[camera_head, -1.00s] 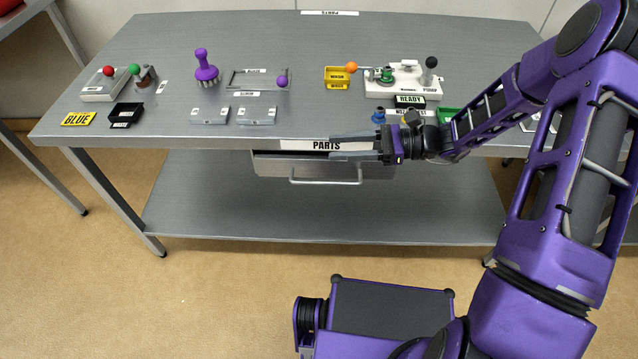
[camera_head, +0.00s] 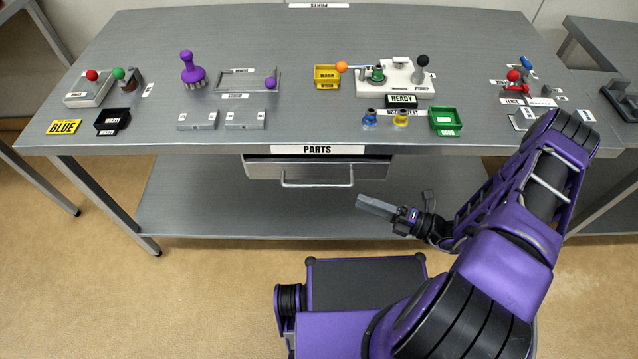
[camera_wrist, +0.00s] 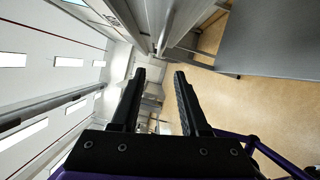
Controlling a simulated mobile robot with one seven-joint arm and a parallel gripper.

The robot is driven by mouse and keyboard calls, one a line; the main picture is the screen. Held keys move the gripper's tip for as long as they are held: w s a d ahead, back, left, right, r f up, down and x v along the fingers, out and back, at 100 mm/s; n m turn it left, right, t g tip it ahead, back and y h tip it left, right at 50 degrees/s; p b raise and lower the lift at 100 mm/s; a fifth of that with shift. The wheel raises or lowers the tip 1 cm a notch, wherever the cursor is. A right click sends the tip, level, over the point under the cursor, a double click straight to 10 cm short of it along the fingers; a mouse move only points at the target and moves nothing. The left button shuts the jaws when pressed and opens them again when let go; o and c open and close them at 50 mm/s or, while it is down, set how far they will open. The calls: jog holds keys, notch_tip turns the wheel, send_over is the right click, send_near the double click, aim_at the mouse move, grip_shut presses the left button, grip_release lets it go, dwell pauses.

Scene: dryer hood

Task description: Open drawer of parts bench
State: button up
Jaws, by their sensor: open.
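The parts bench (camera_head: 200,30) is a grey metal table with a white PARTS label (camera_head: 318,150) on its front edge. Its drawer (camera_head: 262,170) hangs under the top behind that label, with a silver bar handle (camera_head: 318,185) along its front. The drawer looks shut or nearly so. My gripper (camera_head: 372,206) is in front of the bench, to the right of the handle and a little lower in the picture, apart from it. In the wrist view my gripper (camera_wrist: 158,75) shows two dark fingers spread apart with nothing between them.
A lower shelf (camera_head: 190,215) runs under the bench. On the top stand a purple knobbed brush (camera_head: 192,72), a black waste bin (camera_head: 112,121), a yellow bin (camera_head: 327,77), a green bin (camera_head: 445,121) and a white pump fixture (camera_head: 385,80). Open floor lies in front.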

aim_at(320, 185)
jog(key=x, duration=1.3)
grip_shut()
jog(key=shift+d, duration=0.1)
dwell(0.9)
